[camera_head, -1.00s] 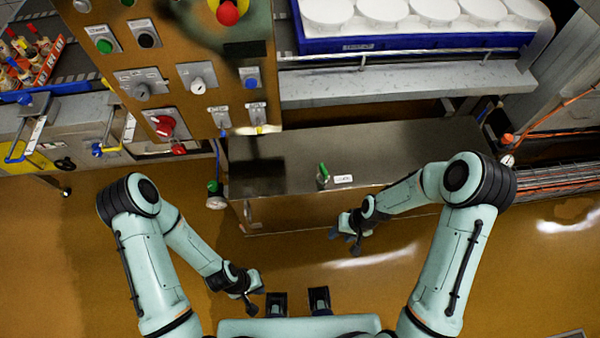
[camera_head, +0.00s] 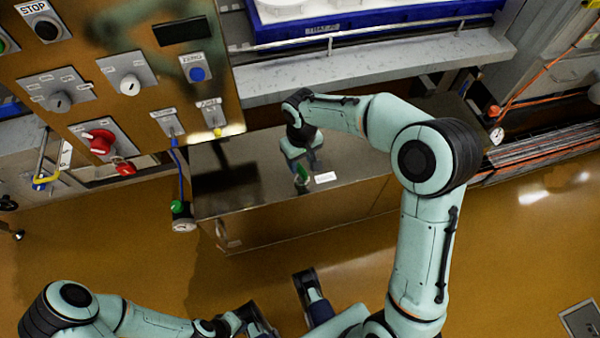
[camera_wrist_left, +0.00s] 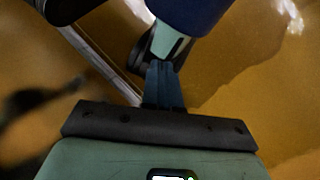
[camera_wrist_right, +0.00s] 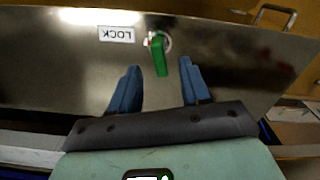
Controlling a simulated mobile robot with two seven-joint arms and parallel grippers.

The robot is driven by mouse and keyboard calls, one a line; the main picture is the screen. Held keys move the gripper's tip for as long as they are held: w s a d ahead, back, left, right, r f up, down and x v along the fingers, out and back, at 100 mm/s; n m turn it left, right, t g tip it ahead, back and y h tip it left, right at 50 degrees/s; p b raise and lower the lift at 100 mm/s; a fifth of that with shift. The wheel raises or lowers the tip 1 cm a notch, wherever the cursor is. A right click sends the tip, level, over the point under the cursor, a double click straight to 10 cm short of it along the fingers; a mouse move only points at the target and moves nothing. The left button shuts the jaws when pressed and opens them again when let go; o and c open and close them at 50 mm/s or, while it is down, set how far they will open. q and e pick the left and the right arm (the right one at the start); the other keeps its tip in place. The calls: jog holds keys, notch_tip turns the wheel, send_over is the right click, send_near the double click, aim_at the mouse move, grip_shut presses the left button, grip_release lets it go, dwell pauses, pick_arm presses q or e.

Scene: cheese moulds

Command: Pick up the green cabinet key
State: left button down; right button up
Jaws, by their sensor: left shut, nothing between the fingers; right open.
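The green key (camera_head: 302,175) stands in a round lock on the top of the low metal cabinet (camera_head: 345,150), beside a white label. In the right wrist view the key (camera_wrist_right: 158,57) shows between and just beyond the fingertips, with the LOCK label (camera_wrist_right: 116,34) to its left. My right gripper (camera_wrist_right: 160,68) is open, one finger on each side of the key in the picture, and holds nothing. I cannot tell whether a finger touches the key. My left gripper (camera_wrist_left: 163,70) is shut and empty, low near my base, away from the cabinet.
A control panel (camera_head: 100,60) with knobs and buttons stands at the upper left. A grey ledge (camera_head: 370,60) and a blue crate (camera_head: 380,25) of white moulds are behind the cabinet. A green-topped padlock-like piece (camera_head: 180,210) hangs at the cabinet's left.

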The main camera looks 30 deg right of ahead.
aim_at(301, 168)
jog(key=shift+f+b, duration=0.65)
jog(key=shift+f, duration=2.55)
jog(key=shift+r, duration=0.1)
grip_shut()
